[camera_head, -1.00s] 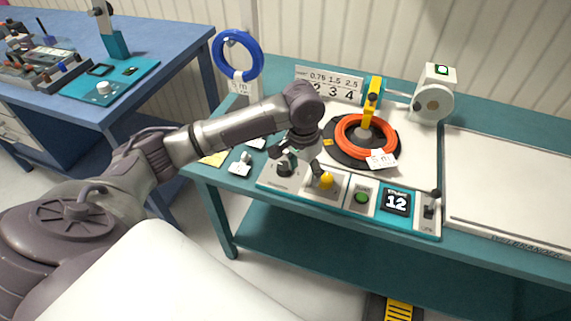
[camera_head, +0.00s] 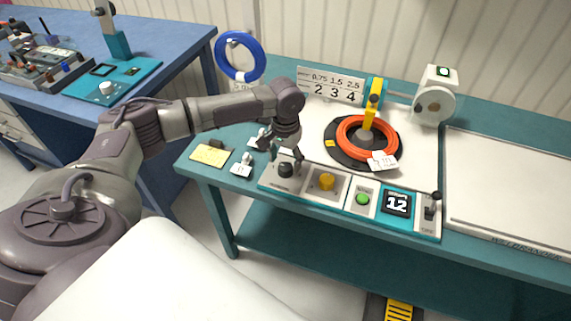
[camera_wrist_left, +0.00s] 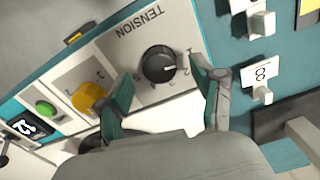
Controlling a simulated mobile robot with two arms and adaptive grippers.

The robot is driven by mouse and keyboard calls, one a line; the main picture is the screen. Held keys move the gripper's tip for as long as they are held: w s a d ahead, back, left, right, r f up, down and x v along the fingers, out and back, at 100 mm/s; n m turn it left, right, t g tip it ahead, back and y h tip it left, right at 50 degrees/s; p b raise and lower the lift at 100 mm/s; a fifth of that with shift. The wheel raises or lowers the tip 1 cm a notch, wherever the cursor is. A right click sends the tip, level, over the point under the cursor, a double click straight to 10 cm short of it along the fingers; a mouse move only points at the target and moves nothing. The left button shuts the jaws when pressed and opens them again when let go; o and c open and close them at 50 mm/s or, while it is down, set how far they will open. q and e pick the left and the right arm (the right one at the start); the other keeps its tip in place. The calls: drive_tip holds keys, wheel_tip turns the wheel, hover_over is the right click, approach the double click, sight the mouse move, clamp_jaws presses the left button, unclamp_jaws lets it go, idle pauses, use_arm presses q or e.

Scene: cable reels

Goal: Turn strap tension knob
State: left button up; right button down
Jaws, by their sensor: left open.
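The black tension knob (camera_head: 285,169) sits on the left of the control panel. In the left wrist view the knob (camera_wrist_left: 158,64) has a white pointer mark, a numbered dial and the word TENSION on its plate. My left gripper (camera_head: 285,154) is open just above the knob in the head view. In the left wrist view the two teal-padded fingers (camera_wrist_left: 163,80) stand apart on either side of the knob, with the knob showing between and beyond the tips. I cannot tell whether they touch it. The right gripper is not in view.
On the panel right of the tension knob are a yellow knob (camera_head: 327,181), a green button (camera_head: 362,199), a display showing 12 (camera_head: 396,203) and a lever (camera_head: 431,207). An orange cable coil (camera_head: 347,138) lies behind. Small white clips (camera_head: 242,165) and a yellow note (camera_head: 211,155) lie left.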

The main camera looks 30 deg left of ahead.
use_arm(q)
drive_tip(key=shift+f, duration=1.4)
drive_tip(key=shift+r, duration=0.1)
drive_tip(key=c, duration=1.1)
